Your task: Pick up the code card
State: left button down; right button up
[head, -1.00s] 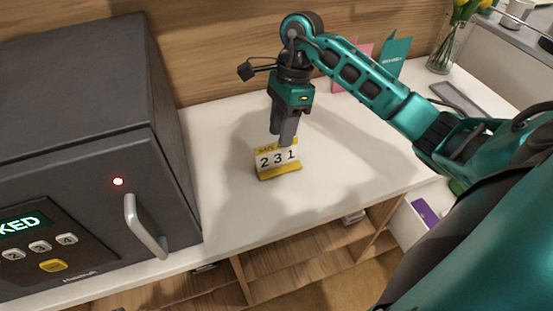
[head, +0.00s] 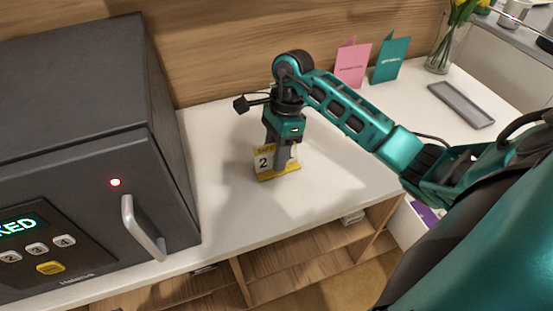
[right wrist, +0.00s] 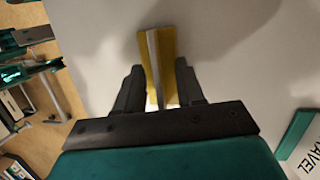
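In the right wrist view the card (right wrist: 152,55) is seen from above as yellow edges with a pale middle. It lies between the two spread fingers of the right gripper (right wrist: 160,95). No firm grip on it shows. My left gripper is not in view.
A dark safe (head: 75,90) with a handle (head: 140,230) and red light stands at left. Pink (head: 352,65) and teal (head: 390,58) cards, a flower vase (head: 443,50) and a grey tray (head: 460,104) are at the back right. The counter (head: 335,165) around the card is clear.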

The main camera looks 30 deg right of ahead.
jog(key=shift+f, duration=0.15)
grip_shut()
dwell(0.5)
